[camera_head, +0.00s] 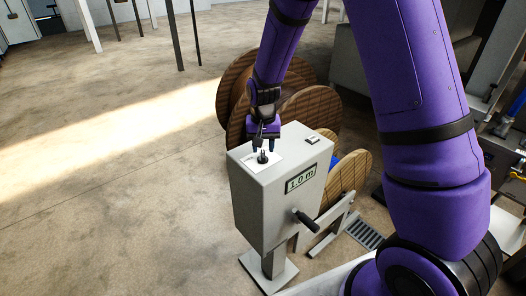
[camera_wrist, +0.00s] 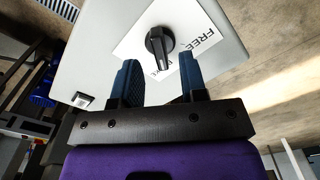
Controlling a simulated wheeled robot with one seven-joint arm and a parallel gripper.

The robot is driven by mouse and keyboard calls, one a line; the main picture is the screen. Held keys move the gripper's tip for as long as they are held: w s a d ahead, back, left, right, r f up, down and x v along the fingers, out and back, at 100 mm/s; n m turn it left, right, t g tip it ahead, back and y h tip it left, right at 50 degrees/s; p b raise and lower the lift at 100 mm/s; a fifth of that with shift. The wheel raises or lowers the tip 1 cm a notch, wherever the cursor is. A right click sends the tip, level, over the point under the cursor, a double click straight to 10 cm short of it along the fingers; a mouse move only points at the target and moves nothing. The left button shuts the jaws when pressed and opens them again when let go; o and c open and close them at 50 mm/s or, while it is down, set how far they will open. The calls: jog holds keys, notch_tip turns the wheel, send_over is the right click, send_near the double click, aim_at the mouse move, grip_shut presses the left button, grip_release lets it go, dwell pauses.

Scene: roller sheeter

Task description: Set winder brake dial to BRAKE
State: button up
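The winder brake dial (camera_wrist: 160,46) is a black round knob with a raised bar, on a white label (camera_wrist: 203,30) on top of a grey control box (camera_head: 258,211). The label reads "FREE" to the right of the dial in the wrist view; other lettering is partly hidden. The dial also shows in the head view (camera_head: 262,157). My gripper (camera_wrist: 160,75) is open, its two blue-padded fingers apart, with the dial just beyond and between the fingertips. In the head view my gripper (camera_head: 264,148) is just above the dial; contact cannot be told.
A small switch (camera_head: 312,139) sits at the box top's far right corner. The box front has a "1.0 m" display (camera_head: 301,178) and a black crank handle (camera_head: 306,221). Large wooden reels (camera_head: 311,108) stand behind the box. The floor at left is clear.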

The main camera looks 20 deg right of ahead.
aim_at(263, 153)
notch_tip(263, 153, up, 8)
dwell(0.4)
dwell(0.6)
jog(key=s+d+r+n+t, duration=0.2)
jog(key=s+d+r+t, duration=0.15)
jog(key=s+r, duration=1.05)
jog(key=s+d+r+t, duration=0.1)
jog(key=s+r, duration=0.2)
jog(key=s, duration=0.4)
jog(key=s+d+r+n, duration=0.1)
jog(key=s+r, duration=0.3)
jog(key=s, duration=0.4)
jog(key=shift+d+n+t, duration=0.3)
jog(key=shift+d+t, duration=0.05)
jog(key=shift+d, duration=0.2)
jog(key=shift+r, duration=0.1)
